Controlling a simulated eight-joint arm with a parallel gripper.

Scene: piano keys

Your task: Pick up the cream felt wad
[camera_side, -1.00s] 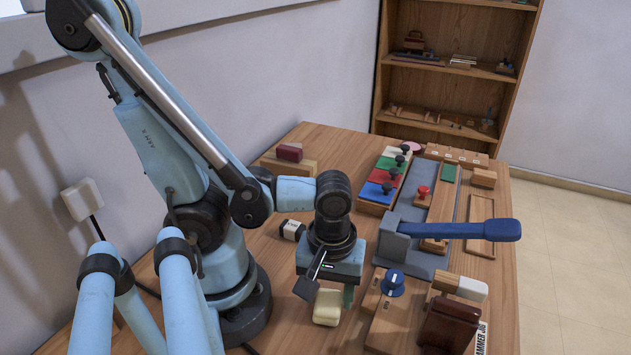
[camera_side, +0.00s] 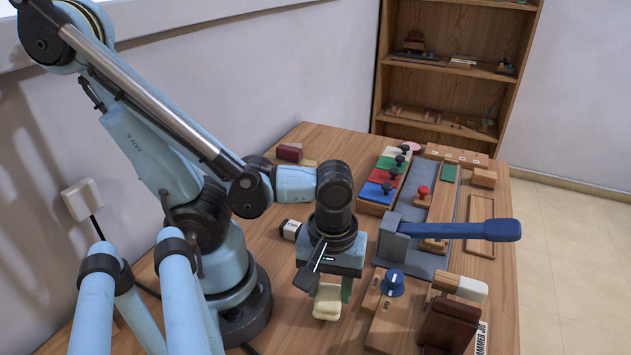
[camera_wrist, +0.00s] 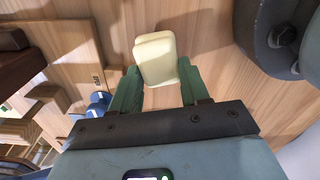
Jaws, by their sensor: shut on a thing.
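The cream felt wad (camera_side: 327,304) is a pale, rounded block below my gripper, at the front of the wooden table in the side view. My gripper (camera_side: 328,285) points down and is shut on the wad. In the wrist view the wad (camera_wrist: 157,58) sits between the two green fingers of my gripper (camera_wrist: 157,86), one on each side of it. The wad looks a little above the table, but the gap under it is hard to judge.
A blue-knobbed wooden block (camera_side: 392,284) stands close to the right of the wad. Behind it is a grey fixture with a blue lever (camera_side: 460,230). A small black-and-white block (camera_side: 291,230) lies behind my gripper. Brown blocks (camera_side: 448,326) stand at the front right.

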